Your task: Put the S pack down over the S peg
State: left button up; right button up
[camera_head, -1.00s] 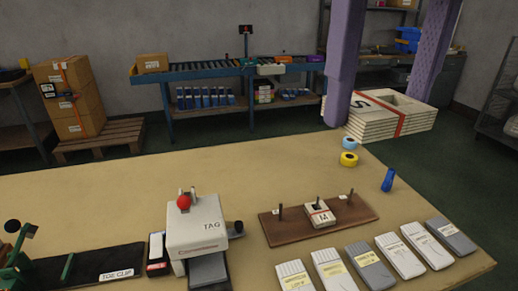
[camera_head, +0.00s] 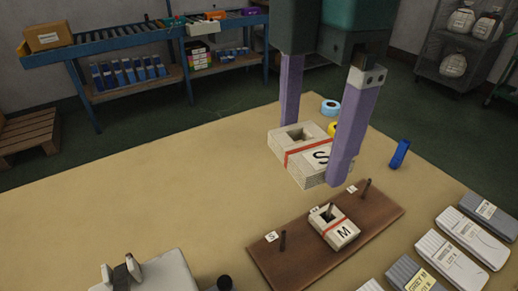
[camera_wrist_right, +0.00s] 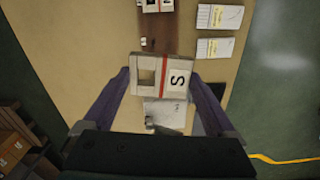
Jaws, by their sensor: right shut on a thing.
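My right gripper (camera_head: 314,156) is shut on the S pack (camera_head: 306,138), a cream stack with a square hole, a red band and an S label. The pack is held above the table, behind the peg board (camera_head: 384,212), apart from the S peg (camera_head: 283,241). That bare dark peg stands at the board's left end beside an S tag. The right wrist view shows the S pack (camera_wrist_right: 162,90) between my purple fingers, its hole left of the band. There the S peg (camera_wrist_right: 147,43) shows just beyond the pack. My left gripper is not in view.
An M pack (camera_head: 334,226) sits around the middle peg. The L peg (camera_head: 367,188) is bare. Several sock packs (camera_head: 468,238) lie along the right. Tape rolls (camera_head: 331,108) and a blue object (camera_head: 400,153) stand behind. The tag machine (camera_head: 165,274) is at the front; the table's left is clear.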

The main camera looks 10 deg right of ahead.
jog(key=shift+a+f+n+b, duration=0.25)
jog(key=shift+f+n, duration=0.45)
jog(key=shift+f, duration=0.35)
jog(key=b, duration=0.4)
send_over(288, 258)
notch_tip(288, 258, down, 14)
jog(key=shift+f, duration=0.15)
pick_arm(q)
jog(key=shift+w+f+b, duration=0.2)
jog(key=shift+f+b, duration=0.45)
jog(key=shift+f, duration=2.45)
pick_arm(e)
jog(key=shift+f, duration=2.55)
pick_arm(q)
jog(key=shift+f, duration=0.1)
pick_arm(e)
jog(key=shift+f, duration=0.2)
jog(key=o, duration=1)
